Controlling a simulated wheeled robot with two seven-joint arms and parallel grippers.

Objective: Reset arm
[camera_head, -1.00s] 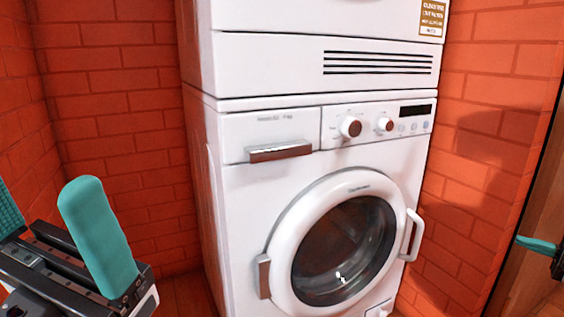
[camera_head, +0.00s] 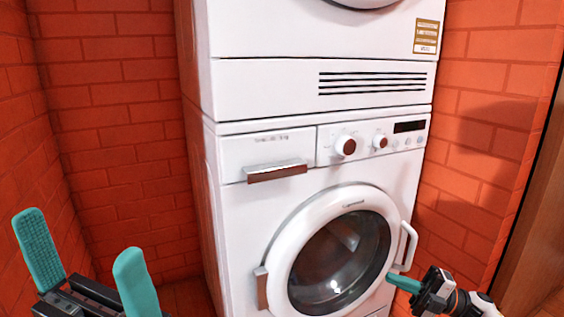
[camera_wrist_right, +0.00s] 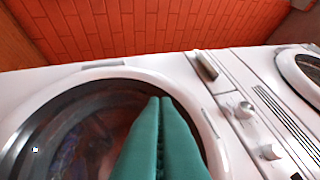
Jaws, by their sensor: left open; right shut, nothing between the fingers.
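My left gripper (camera_head: 88,270) is open and empty at the lower left of the head view, with its two teal fingers apart. My right gripper (camera_head: 391,278) comes in from the lower right, in front of the washing machine (camera_head: 235,215) near the door handle (camera_head: 406,246). In the right wrist view its teal fingers (camera_wrist_right: 160,104) are pressed together with nothing between them. They point over the round door (camera_wrist_right: 85,67), which looks closed. I cannot tell whether the fingertips touch the door.
A second white machine (camera_head: 260,85) is stacked on top. Orange brick walls (camera_head: 120,120) stand close on the left and right (camera_head: 490,110). A brown wooden panel (camera_head: 530,250) is at the far right. The detergent drawer (camera_head: 262,150) is closed.

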